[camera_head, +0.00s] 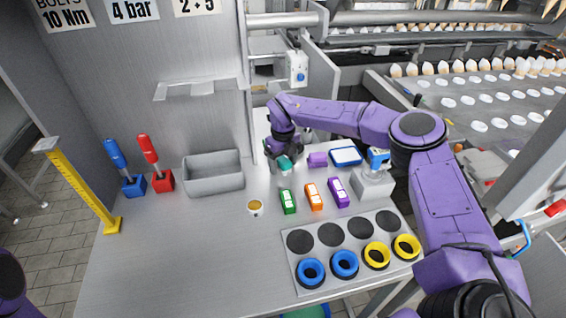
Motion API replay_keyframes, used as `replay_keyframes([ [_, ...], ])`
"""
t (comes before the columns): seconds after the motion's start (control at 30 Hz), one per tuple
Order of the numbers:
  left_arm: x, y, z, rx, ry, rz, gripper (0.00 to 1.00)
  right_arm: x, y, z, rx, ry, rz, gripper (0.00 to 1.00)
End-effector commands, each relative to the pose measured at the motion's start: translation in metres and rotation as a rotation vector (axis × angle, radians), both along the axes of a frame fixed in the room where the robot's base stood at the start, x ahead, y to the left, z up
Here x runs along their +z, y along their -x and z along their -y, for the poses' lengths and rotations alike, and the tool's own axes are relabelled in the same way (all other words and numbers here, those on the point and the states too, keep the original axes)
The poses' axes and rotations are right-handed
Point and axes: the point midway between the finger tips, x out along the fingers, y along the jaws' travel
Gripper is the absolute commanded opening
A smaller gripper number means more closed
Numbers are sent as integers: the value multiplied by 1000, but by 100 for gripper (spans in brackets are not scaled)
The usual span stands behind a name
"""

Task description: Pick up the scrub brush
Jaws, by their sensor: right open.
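A small teal object (285,163), which looks like the scrub brush, is on the metal table near the back wall panel. It is partly hidden by my right gripper (284,157). My purple right arm reaches in from the right and bends down, so the gripper is right at the teal object. The right gripper is open; whether its fingers touch the object cannot be told. My left gripper is out of view; only a purple piece of my left arm shows at the lower left edge.
Close by are a purple block (318,159), a blue-rimmed tray (346,164), and green (288,201), orange (314,196) and purple (338,192) boxes. A grey bin (213,184) stands left. A plate with blue and yellow rings (317,235) lies in front. The front left table is clear.

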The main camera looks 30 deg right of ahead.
Motion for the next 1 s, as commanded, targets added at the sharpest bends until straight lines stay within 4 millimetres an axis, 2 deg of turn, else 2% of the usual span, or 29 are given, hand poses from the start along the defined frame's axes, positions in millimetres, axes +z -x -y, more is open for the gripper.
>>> replay_keyframes([
  [0.03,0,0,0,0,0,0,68,0,0,0,0,0,0,68],
  [0.2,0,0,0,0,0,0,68,0,0,0,0,0,0,13],
  [0.27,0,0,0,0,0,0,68,0,0,0,0,0,0,12],
  [0.3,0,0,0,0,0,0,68,0,0,0,0,0,0,7],
  [0.5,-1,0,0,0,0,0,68,2,0,0,0,0,0,7],
  [0.63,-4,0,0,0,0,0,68,10,-1,0,1,1,3,7],
  [0.77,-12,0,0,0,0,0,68,34,1,-1,1,-1,5,7],
  [1.0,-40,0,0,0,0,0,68,91,54,-27,5,-1,5,7],
])
